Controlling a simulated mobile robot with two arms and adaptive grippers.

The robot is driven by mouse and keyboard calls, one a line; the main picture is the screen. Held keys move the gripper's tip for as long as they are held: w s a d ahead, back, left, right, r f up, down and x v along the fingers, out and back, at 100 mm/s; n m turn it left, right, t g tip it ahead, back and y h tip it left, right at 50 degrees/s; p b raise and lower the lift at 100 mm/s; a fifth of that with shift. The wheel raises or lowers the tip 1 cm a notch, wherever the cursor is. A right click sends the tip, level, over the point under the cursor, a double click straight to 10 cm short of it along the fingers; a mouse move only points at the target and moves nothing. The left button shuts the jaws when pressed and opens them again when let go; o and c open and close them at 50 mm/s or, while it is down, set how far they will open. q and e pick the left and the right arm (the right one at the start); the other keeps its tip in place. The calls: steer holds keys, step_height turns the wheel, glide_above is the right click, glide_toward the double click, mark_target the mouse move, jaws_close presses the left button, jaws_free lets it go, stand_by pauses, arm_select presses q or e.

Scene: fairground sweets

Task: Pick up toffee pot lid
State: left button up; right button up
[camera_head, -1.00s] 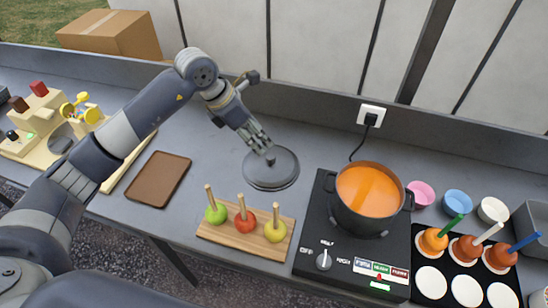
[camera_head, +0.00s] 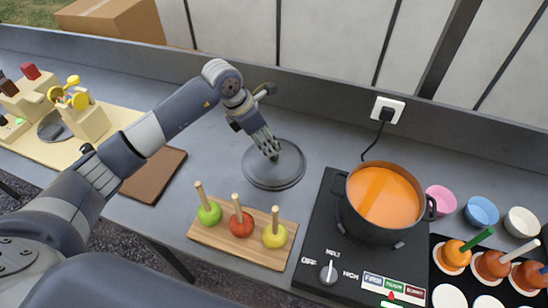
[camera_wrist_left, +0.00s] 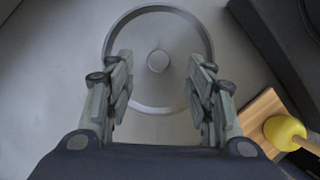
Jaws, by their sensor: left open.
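The toffee pot lid (camera_head: 274,172) is a round grey disc with a raised rim, lying flat on the grey counter left of the stove. My left gripper (camera_head: 270,150) is just above it, pointing down. In the left wrist view the lid (camera_wrist_left: 158,104) shows its round knob (camera_wrist_left: 158,61) centred ahead of the open fingers (camera_wrist_left: 158,85), which are on either side of the line to it. In the head view the fingers partly hide the knob. The toffee pot (camera_head: 381,204), full of orange toffee, stands uncovered on the black stove (camera_head: 322,240). My right gripper is not in view.
A wooden board (camera_head: 210,236) with three apples on sticks lies in front of the lid. A brown tray (camera_head: 152,176) is to the left. Pink, blue and white bowls stand right of the pot. A wall (camera_head: 330,92) runs behind the counter.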

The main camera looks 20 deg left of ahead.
mark_target(273, 151)
arm_select(q)
steer(key=p+x, duration=0.2)
steer(key=x, duration=0.3)
steer(key=shift+s+f+p, duration=0.1)
steer(key=shift+f+p, duration=0.2)
steer(key=shift+f, duration=0.3)
jaws_close()
